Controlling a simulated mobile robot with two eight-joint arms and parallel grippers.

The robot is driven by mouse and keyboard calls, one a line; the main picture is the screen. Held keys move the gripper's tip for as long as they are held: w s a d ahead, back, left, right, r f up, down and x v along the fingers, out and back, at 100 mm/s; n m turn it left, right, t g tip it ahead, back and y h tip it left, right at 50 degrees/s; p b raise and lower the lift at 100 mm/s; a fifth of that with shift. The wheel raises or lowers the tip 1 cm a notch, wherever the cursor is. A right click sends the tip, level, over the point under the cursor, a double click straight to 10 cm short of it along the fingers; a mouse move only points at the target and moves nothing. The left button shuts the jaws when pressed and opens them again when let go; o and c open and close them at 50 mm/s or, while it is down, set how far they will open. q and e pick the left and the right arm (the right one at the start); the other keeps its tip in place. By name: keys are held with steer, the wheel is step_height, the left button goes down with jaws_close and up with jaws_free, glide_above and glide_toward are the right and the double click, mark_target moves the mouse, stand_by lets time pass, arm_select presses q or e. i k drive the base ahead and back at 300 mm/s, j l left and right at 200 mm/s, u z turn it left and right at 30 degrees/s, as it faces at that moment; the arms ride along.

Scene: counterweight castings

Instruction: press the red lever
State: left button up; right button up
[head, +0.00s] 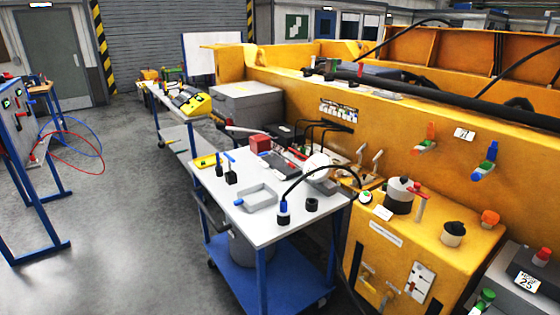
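I cannot tell from this view alone which of these the task calls the red lever. Neither of my grippers shows in the head view, and nothing is touching the red lever.
A white-topped blue cart (233,212) carrying a grey tray (257,196), a red box (260,142) and cables stands left of the cabinet. Open floor (130,220) lies at the left.

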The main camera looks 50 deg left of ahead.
mark_target(290, 164)
steer(key=j, duration=0.65)
steer(key=j+u, duration=0.15)
steer(key=j, duration=0.55)
steer(key=i+j, duration=0.15)
steer(key=j, duration=0.5)
steer(key=j+u, duration=0.15)
steer(key=j, duration=0.55)
steer(key=i+j, duration=0.15)
steer(key=j, duration=0.5)
steer(key=i+j+u, duration=0.1)
steer(key=i+j, duration=0.2)
steer(key=j, duration=0.15)
steer(key=i+j, duration=0.3)
steer(key=j+u, duration=0.05)
steer(key=j, duration=0.05)
